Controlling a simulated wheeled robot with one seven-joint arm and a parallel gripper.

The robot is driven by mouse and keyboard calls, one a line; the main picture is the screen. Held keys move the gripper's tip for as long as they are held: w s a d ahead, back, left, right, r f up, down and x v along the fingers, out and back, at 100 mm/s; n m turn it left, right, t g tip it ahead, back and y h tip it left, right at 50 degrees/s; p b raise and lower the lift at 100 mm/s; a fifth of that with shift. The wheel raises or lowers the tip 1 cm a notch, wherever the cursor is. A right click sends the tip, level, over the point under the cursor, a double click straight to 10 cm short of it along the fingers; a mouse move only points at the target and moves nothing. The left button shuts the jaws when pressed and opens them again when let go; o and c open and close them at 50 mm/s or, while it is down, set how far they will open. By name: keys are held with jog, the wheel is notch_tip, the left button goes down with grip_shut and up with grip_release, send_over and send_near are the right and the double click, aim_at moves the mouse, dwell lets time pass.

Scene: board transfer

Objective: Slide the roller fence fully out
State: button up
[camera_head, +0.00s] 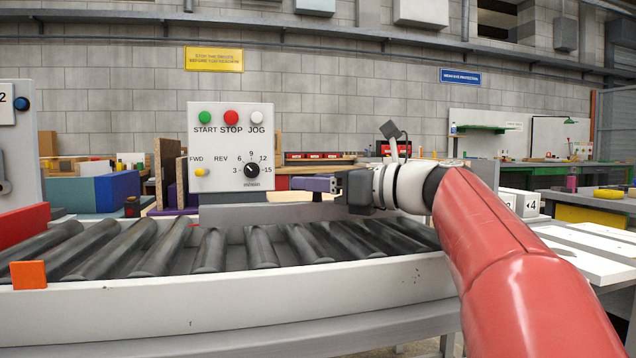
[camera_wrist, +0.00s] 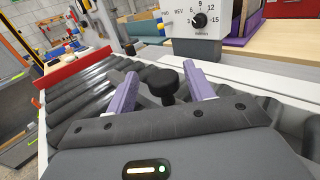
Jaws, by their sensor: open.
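My gripper (camera_head: 320,184) is above the rollers at the far side of the conveyor. Its purple fingers (camera_wrist: 165,92) are apart in the wrist view. A black knob (camera_wrist: 167,78) on a short stem shows between the fingers, with space on both sides; I cannot tell how high it sits relative to them. What the knob is fixed to is mostly hidden by my gripper. A plain grey bar (camera_head: 265,213) runs along the far edge of the rollers below the control box; I cannot tell for sure whether it is the roller fence.
Grey rollers (camera_head: 210,250) fill the conveyor behind its white front rail (camera_head: 230,300). A red bar (camera_wrist: 75,66) crosses the rollers' left end. The control box (camera_head: 231,147) with buttons and a dial stands behind. An orange piece (camera_head: 28,275) sits on the front rail.

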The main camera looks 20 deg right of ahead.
jog(key=v, duration=0.7)
jog(key=shift+s+d, duration=0.2)
jog(key=shift+d, duration=0.05)
